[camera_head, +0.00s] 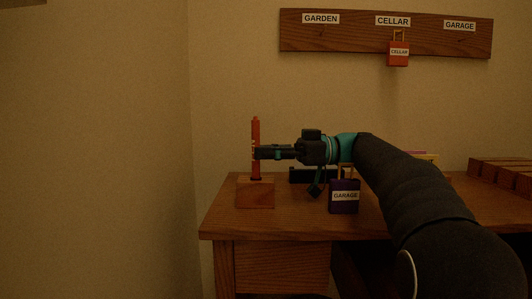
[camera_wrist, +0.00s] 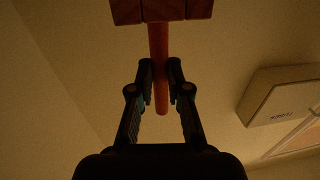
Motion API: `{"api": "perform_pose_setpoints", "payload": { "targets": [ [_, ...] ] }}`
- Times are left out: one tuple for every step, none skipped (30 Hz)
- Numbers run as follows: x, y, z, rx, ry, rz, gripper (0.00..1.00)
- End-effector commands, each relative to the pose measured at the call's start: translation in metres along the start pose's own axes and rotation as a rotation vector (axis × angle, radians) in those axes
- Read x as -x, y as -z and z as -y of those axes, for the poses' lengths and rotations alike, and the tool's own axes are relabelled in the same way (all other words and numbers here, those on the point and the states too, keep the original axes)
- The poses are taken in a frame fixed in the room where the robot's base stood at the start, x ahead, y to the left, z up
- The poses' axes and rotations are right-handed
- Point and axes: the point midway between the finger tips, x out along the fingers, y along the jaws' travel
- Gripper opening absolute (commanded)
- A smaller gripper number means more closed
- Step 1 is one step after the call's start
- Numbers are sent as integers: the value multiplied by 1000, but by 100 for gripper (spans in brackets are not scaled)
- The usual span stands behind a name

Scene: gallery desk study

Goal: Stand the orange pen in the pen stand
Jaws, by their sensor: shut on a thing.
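The orange pen (camera_head: 256,132) is upright over the pen stand (camera_head: 255,194), a small wooden block near the desk's left end. My gripper (camera_head: 259,153) reaches in from the right and is shut on the pen around its middle. The pen's lower end meets the top of the stand; I cannot tell how deep it sits. In the wrist view the pen (camera_wrist: 159,45) runs between the two fingers of my gripper (camera_wrist: 160,72), and the stand (camera_wrist: 125,10) is at the top edge, partly cut off.
A dark padlock labelled GARAGE (camera_head: 344,197) stands on the desk (camera_head: 300,225) right of the stand, below my arm. A red CELLAR padlock (camera_head: 398,54) hangs from the wall board (camera_head: 350,36). Wooden trays (camera_head: 500,174) are at the far right.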

Motion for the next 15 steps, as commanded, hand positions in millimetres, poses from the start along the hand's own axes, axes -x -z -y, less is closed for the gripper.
{"api": "perform_pose_setpoints", "payload": {
  "targets": [
    [0,-5,-2,-7,0,-1,0],
    [0,-5,-2,-7,0,-1,0],
    [0,-5,-2,-7,0,-1,0],
    [0,-4,-2,-7,0,-1,0],
    [0,-4,-2,-7,0,-1,0],
    [0,-4,-2,-8,0,-1,0],
    [0,-4,-2,-8,0,-1,0],
    [0,-4,-2,-8,0,-1,0],
    [0,-4,-2,-8,0,-1,0],
    [0,-5,-2,-8,0,-1,0],
    [0,-5,-2,-8,0,-1,0],
    [0,-6,-2,-8,0,-1,0],
    [0,-6,-2,-8,0,-1,0],
    [0,-7,-2,-9,0,-1,0],
    [0,-8,-2,-9,0,-1,0]
  ]
}}
